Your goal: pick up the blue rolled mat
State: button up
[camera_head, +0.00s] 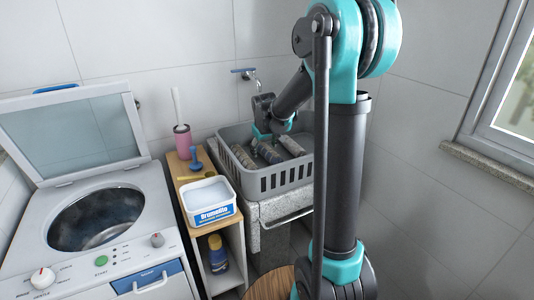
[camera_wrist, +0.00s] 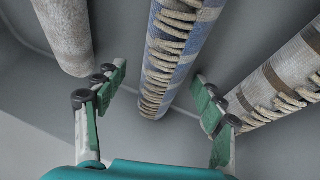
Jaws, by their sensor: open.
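The blue rolled mat (camera_wrist: 180,50), bluish with beige rope-like fringe, lies in the middle of three rolls in the wrist view. In the head view, the middle roll (camera_head: 267,152) lies in the grey basket (camera_head: 283,181). My gripper (camera_wrist: 160,80) is open, with a green-padded finger on either side of the blue mat's near end as seen from the wrist. The mat appears beyond the fingertips, and I cannot tell how far. In the head view my gripper (camera_head: 270,132) is above the back of the basket, partly hiding the rolls.
A grey-white roll (camera_wrist: 65,35) lies left and a brown-beige fringed roll (camera_wrist: 285,80) lies right of the blue mat, both close by. The basket's slotted walls surround them. A tap (camera_head: 245,73) is on the wall behind. A white tub (camera_head: 210,202) stands on the wooden shelf left.

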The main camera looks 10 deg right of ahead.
aim_at(264, 145)
jog(key=c, duration=1.3)
notch_tip(264, 145, up, 20)
